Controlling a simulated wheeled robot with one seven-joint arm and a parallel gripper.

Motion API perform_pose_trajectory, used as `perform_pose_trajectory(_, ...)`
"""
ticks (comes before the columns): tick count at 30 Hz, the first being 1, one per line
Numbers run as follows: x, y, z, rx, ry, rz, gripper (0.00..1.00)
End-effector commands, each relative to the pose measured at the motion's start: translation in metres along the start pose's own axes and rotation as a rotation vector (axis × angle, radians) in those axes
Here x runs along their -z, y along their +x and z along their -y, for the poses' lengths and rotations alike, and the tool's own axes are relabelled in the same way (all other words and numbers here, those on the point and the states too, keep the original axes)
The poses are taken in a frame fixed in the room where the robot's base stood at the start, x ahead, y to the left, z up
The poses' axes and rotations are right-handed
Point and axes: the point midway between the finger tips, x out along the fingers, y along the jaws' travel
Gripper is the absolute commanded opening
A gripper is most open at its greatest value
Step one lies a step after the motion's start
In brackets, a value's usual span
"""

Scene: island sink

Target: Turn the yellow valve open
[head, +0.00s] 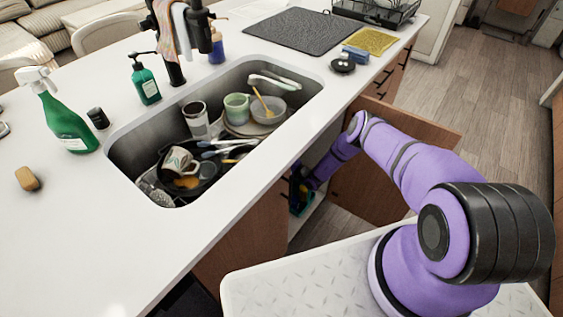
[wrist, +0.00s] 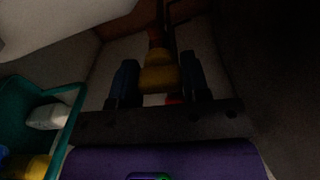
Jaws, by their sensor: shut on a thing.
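The yellow valve (wrist: 159,78) shows in the dim wrist view, upper middle, between the two dark blue fingers of my gripper (wrist: 158,82). My gripper is shut on it, one finger on each side. A dark reddish pipe-like part (wrist: 155,38) rises behind the valve, and a small red piece (wrist: 174,99) shows just below it. How far the valve is turned is hard to tell in the dark. In the head view my arm reaches into the open cabinet under the sink, and the valve and my gripper's fingers are hidden there.
A teal bin (wrist: 72,100) with a white bottle (wrist: 47,116) and a yellow item (wrist: 39,166) stands close on the left inside the cabinet. The cabinet door (head: 372,185) is open beside my arm. The sink (head: 128,150) above holds several dishes.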

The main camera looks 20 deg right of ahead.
Motion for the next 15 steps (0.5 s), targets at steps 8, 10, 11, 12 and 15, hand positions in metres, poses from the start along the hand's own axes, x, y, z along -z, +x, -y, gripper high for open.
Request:
perform_pose_trajectory(8, 0.0008, -0.0005, -0.0004, -0.001, -0.101, -0.002, 0.19)
perform_pose_trajectory(10, 0.0008, -0.0006, -0.0004, -0.001, -0.113, -0.002, 0.19)
perform_pose_trajectory(11, 0.0008, -0.0006, -0.0004, -0.001, -0.117, -0.002, 0.19)
perform_pose_trajectory(12, 0.0008, -0.0006, -0.0004, -0.001, -0.121, -0.002, 0.19)
perform_pose_trajectory(15, 0.0008, -0.0007, -0.0005, -0.001, -0.125, -0.002, 0.19)
